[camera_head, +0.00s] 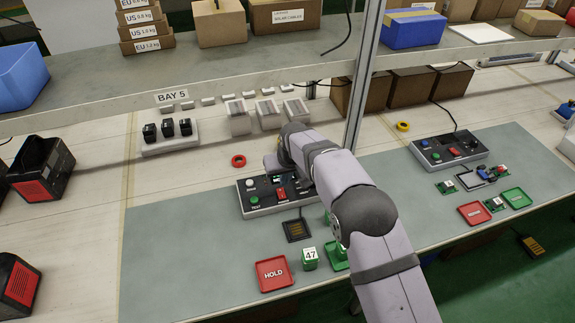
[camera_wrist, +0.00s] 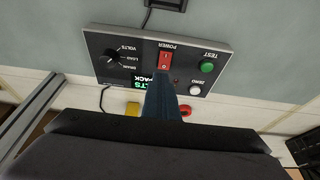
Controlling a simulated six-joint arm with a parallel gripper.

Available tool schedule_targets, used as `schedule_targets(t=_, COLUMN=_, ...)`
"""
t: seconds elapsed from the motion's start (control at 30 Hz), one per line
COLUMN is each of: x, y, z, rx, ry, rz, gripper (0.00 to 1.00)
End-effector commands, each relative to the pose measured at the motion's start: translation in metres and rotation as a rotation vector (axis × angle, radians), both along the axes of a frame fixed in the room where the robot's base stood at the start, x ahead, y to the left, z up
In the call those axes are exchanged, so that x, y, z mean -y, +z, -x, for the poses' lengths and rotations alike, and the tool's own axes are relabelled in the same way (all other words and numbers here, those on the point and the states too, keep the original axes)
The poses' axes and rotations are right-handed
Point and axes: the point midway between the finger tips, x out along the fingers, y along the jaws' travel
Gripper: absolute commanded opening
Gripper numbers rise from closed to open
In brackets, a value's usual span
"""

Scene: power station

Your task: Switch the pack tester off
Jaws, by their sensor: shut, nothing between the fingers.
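The pack tester (camera_head: 262,207) is a dark sloped box on the grey bench mat; it also shows upside down in the wrist view (camera_wrist: 120,43). Its red POWER rocker switch (camera_wrist: 165,61) is at the panel's middle edge and also shows in the head view (camera_head: 281,193). The tester's display (camera_wrist: 138,85) is lit with green and white text, partly covered by my finger. My gripper (camera_wrist: 163,82) is shut and empty, its tip over the panel near the switch. I cannot tell whether it touches, nor which way the rocker is tipped.
A green TEST button (camera_wrist: 207,67), a white ZERO button (camera_wrist: 195,90) and a knob (camera_wrist: 113,56) flank the switch. A black contact pad (camera_head: 297,230), a green pack marked 47 (camera_head: 310,258) and a red HOLD tray (camera_head: 273,273) lie in front. A second tester (camera_head: 447,150) stands right.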

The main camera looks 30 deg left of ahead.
Motion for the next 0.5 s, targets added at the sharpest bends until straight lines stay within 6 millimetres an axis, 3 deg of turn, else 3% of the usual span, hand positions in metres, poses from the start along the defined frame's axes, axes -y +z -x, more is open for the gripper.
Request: schedule_targets(t=0.5, x=0.019, y=0.068, z=0.019, rx=0.000, ry=0.000, rz=0.000, gripper=0.00)
